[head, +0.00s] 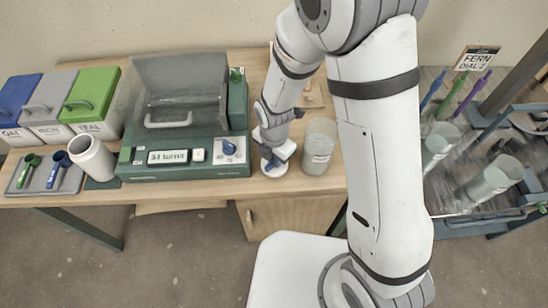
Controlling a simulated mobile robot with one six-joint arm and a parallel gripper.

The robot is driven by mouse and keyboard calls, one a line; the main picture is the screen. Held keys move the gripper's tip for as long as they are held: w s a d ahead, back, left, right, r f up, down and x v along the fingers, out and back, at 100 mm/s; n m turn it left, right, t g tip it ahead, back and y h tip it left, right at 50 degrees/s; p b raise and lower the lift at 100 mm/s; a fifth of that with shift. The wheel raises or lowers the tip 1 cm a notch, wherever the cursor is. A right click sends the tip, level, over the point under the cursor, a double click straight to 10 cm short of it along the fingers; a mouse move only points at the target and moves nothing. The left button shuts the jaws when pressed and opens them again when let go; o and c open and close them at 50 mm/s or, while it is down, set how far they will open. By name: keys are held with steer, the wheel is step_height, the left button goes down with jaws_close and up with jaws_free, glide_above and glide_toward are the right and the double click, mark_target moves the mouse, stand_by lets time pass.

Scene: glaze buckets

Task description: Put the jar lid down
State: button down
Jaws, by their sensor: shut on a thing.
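My gripper (271,160) is at the front edge of the bench, between the green machine and a clear jar. It is shut on a small whitish round piece, which looks like the jar lid (275,173). The lid is partly hidden by the fingers, and I cannot tell whether it touches the bench top. The clear jar (318,150) stands upright just right of my gripper, and its top looks open.
The green machine (185,172) with a "34 turns" display stands left of my gripper. Further left are a white cup (92,157), a grey tray (45,188) with two scoops, and lidded bins (92,100). A rack (465,215) with jars stands at right. Bench room beside my gripper is narrow.

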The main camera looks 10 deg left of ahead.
steer(key=shift+f, duration=0.55)
steer(key=shift+f, duration=0.1)
steer(key=shift+f, duration=0.15)
steer(key=c, duration=1.5)
jaws_free()
steer(key=shift+o, duration=0.2)
